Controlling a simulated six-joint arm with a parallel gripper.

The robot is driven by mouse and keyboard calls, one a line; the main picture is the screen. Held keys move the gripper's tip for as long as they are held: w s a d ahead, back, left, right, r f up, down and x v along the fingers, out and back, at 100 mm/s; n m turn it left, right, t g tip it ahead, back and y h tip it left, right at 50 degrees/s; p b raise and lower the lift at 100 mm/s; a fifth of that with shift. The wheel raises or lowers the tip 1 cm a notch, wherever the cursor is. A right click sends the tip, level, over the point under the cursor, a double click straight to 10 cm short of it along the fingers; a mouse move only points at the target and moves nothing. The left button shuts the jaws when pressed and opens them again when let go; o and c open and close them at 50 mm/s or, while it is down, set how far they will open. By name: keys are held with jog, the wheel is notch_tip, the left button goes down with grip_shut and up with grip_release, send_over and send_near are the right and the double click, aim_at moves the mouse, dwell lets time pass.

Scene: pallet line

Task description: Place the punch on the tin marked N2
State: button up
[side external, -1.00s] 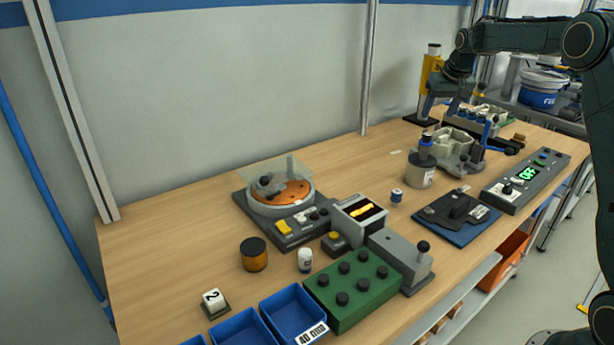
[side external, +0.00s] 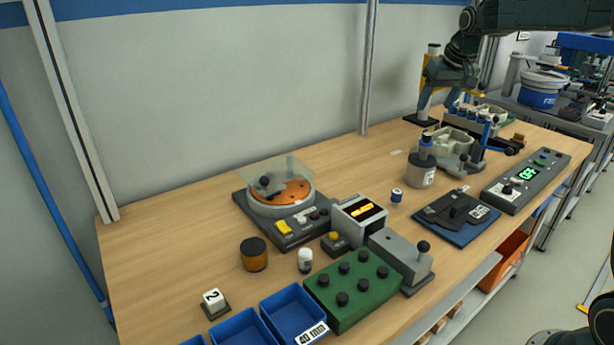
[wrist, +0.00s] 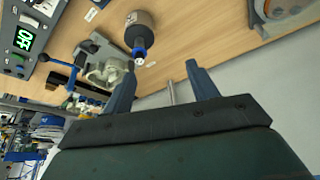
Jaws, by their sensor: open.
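A grey tin (side external: 420,174) with a pale label stands towards the back right of the bench; I cannot read its marking. A dark upright piece with a blue band, which looks like the punch (side external: 426,146), stands on its lid. In the wrist view the tin (wrist: 142,22) is at the top, with the punch (wrist: 139,45) seen end-on, its tip pale. My gripper (wrist: 160,85) is open, its two blue fingers apart with nothing between them. In the side view my gripper (side external: 440,102) is behind and above the tin, clear of it.
A grey casting in a fixture (side external: 462,150) with a blue handle stands right of the tin. A control box (side external: 525,182) and a blue-based plate (side external: 455,217) lie in front. An amber jar (side external: 254,255), turntable device (side external: 282,205) and green block (side external: 352,290) stand left.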

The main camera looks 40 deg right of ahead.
jog(key=s+a+r+n+y, duration=0.1)
jog(key=s+a+r+n, duration=0.25)
jog(key=s+a, duration=1.2)
jog(key=s+a+f, duration=0.3)
jog(key=s, duration=0.4)
jog(key=s+a+f+n+t+y, duration=0.1)
jog(key=s+a+f, duration=0.2)
jog(key=s, duration=0.5)
jog(key=shift+s+a, duration=0.3)
jog(key=shift+a, duration=0.35)
